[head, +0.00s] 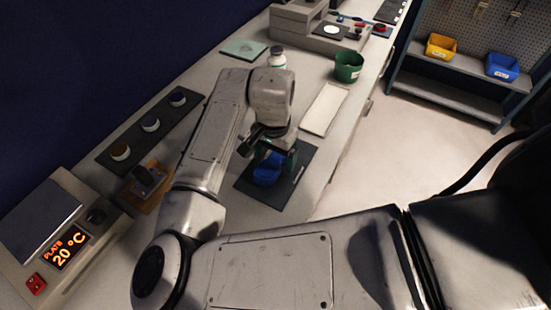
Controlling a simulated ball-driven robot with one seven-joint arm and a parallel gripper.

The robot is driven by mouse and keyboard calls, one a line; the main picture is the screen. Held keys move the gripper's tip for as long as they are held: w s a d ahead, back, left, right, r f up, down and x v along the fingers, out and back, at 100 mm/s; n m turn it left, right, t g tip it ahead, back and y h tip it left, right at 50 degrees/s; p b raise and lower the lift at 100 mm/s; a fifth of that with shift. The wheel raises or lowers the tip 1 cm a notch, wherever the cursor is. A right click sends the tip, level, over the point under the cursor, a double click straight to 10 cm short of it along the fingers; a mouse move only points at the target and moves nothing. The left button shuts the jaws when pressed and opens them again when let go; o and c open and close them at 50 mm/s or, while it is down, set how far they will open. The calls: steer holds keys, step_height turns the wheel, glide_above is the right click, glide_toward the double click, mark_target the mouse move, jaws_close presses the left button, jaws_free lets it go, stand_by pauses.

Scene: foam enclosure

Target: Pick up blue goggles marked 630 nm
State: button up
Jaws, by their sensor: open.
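Blue goggles (267,171) lie on a dark mat (300,170) on the grey bench. No 630 nm marking can be read on them at this size. My gripper (275,155) is directly above the goggles, pointing down, with its fingers close around or beside them. The jaws are open. My wrist hides part of the goggles' far side, and I cannot tell whether the fingers touch them.
A white tray (325,109), a green cup (348,66) and a white bottle (277,58) stand beyond the mat. A hot plate (50,230) reading 20 °C and a strip of round items (150,124) are left. A shelf (450,93) with bins is right.

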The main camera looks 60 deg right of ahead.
steer(key=c, duration=1.2)
steer(key=shift+o, duration=0.2)
